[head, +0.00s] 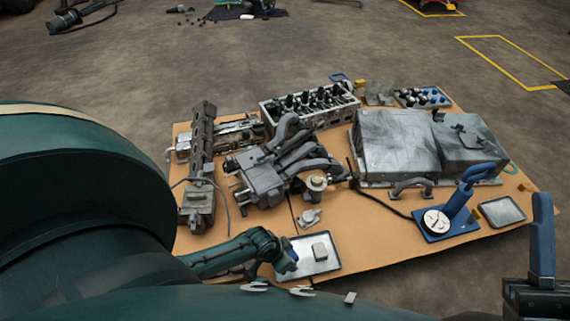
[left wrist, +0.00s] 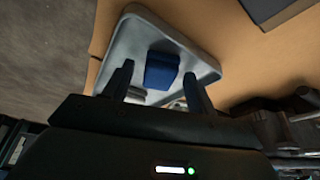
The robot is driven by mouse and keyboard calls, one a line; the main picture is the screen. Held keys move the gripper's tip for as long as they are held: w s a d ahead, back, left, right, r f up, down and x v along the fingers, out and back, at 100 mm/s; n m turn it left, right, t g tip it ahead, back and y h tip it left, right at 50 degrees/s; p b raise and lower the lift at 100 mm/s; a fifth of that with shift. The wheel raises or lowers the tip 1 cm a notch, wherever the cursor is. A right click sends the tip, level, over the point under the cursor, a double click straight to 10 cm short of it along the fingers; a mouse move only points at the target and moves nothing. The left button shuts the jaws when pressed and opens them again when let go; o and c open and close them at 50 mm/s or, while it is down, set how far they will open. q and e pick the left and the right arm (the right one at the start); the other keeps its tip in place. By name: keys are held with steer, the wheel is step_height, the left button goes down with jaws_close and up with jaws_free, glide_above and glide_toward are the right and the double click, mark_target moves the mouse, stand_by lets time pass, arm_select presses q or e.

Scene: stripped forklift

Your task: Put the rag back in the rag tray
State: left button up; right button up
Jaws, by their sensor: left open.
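A metal tray (head: 308,264) lies near the front edge of the cardboard-covered surface, and it fills the upper part of the left wrist view (left wrist: 205,65). A blue folded block (left wrist: 162,70), which looks like the rag, rests on the tray in the left wrist view. My left gripper (head: 289,257) is at the tray's left side in the head view. Its fingers (left wrist: 158,86) are open on either side below the blue block, with no clear grip on it.
A second, empty tray (head: 502,211) lies at the right, beside a blue stand with a dial gauge (head: 437,221). Engine parts, including a manifold (head: 275,170), a cylinder head (head: 310,103) and a large metal cover (head: 400,145), crowd the middle and back.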

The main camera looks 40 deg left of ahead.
arm_select(q)
steer(key=shift+r, duration=0.3)
steer(key=p+v, duration=0.7)
steer(key=v, duration=0.4)
steer(key=shift+r+p, duration=0.35)
steer(key=shift+p, duration=0.05)
arm_select(e)
step_height(320, 180, down, 6)
steer(key=m+g+h, duration=0.2)
steer(key=m+h, duration=0.3)
steer(key=h, duration=0.1)
steer(key=shift+s+f, duration=0.25)
steer(key=shift+s, duration=0.15)
arm_select(q)
steer(key=shift+s, duration=0.15)
arm_select(e)
steer(key=shift+a, duration=0.1)
